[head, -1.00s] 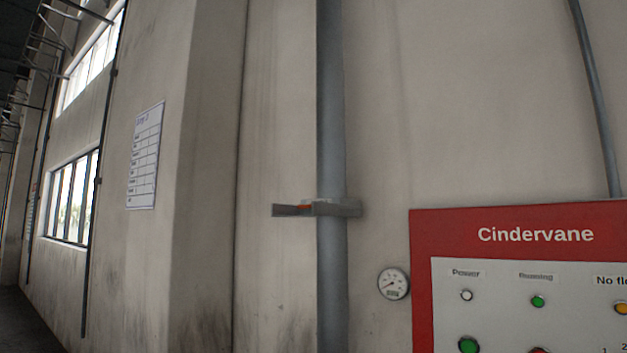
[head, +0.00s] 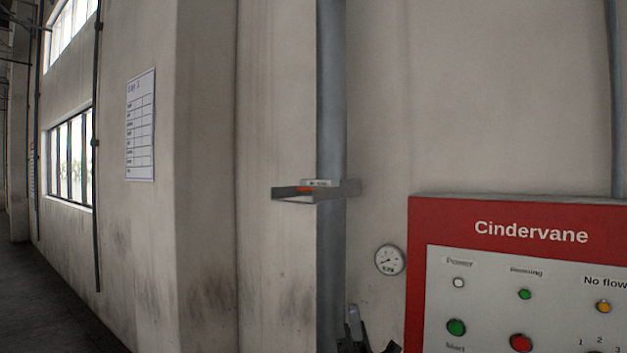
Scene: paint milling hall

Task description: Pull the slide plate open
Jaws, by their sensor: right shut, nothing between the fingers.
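A grey flat slide plate (head: 291,199) sits in a fitting across the vertical grey pipe (head: 331,90). It juts out to the left of the pipe and has an orange mark near a small pale label (head: 316,183). I cannot tell how far it is pulled out. My right gripper (head: 354,314) is at the bottom edge, dark grey, below the plate and well apart from it. It is shut and empty, and only its upper part shows. My left gripper is not in view.
A red control panel (head: 415,270) marked Cindervane, with buttons and lamps, stands at the lower right. A round gauge (head: 389,260) is on the wall just left of it. A wall pillar (head: 207,150) with a paper chart (head: 140,125) beside it is at the left.

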